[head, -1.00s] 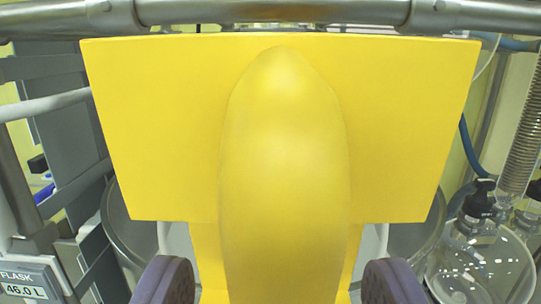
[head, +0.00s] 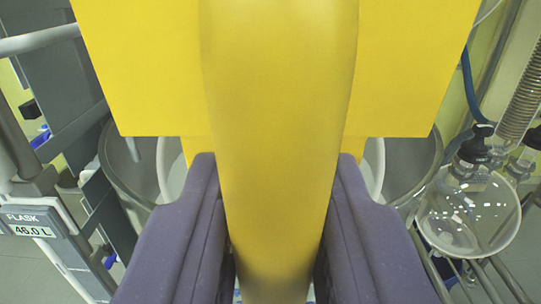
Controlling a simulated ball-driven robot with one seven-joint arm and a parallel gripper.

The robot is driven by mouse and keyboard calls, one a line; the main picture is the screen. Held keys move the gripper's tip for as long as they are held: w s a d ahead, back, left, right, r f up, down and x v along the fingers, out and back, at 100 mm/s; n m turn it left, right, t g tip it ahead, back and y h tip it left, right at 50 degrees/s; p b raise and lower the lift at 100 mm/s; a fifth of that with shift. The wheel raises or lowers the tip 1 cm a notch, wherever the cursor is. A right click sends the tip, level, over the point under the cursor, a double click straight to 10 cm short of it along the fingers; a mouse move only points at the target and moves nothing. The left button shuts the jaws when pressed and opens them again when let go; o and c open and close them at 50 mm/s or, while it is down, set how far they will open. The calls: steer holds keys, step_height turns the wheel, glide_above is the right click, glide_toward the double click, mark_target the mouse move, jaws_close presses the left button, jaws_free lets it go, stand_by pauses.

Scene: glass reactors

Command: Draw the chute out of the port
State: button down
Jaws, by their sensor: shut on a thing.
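The yellow chute (head: 418,70) fills the upper middle of the head view. It has a broad flat plate and a thick rounded ridge or handle (head: 278,130) running down toward me. My gripper (head: 277,215) has its two purple-grey fingers on either side of the handle, shut on it. The port is hidden behind the chute. Part of a round vessel (head: 125,170) shows behind and below the plate on both sides.
A round glass flask (head: 468,215) with a black cap stands at the right, near a ribbed hose (head: 522,95). Grey metal frame bars and a display sign (head: 32,222) reading "FLASK 46.0 L" are at the left. Metal rails run at the lower right.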

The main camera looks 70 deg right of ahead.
mark_target(278, 179)
steer(key=shift+w+d+r+y+p, duration=0.1)
steer(key=shift+d+r+y+p, duration=0.1)
steer(key=shift+r+p, duration=0.65)
steer(key=shift+d+r+y+p, duration=0.1)
steer(key=shift+r+y+p, duration=0.1)
steer(key=shift+r+p, duration=0.65)
steer(key=shift+a+p, duration=0.15)
steer(key=shift+p, duration=0.2)
stand_by(0.4)
steer(key=shift+s+a+r+p, duration=0.3)
steer(key=shift+a+r+p, duration=0.25)
steer(key=shift+a, duration=0.1)
steer(key=shift+s+a+r+p, duration=0.25)
steer(key=shift+a+r+p, duration=0.35)
steer(key=shift+a, duration=0.05)
steer(key=shift+s+a+r+p, duration=0.3)
steer(key=shift+a+r+p, duration=0.25)
steer(key=shift+a, duration=0.2)
steer(key=shift+s+a+r, duration=0.1)
steer(key=shift+a, duration=0.05)
steer(key=r+p+v, duration=0.1)
steer(key=p+v, duration=0.3)
steer(key=v, duration=0.8)
stand_by(0.3)
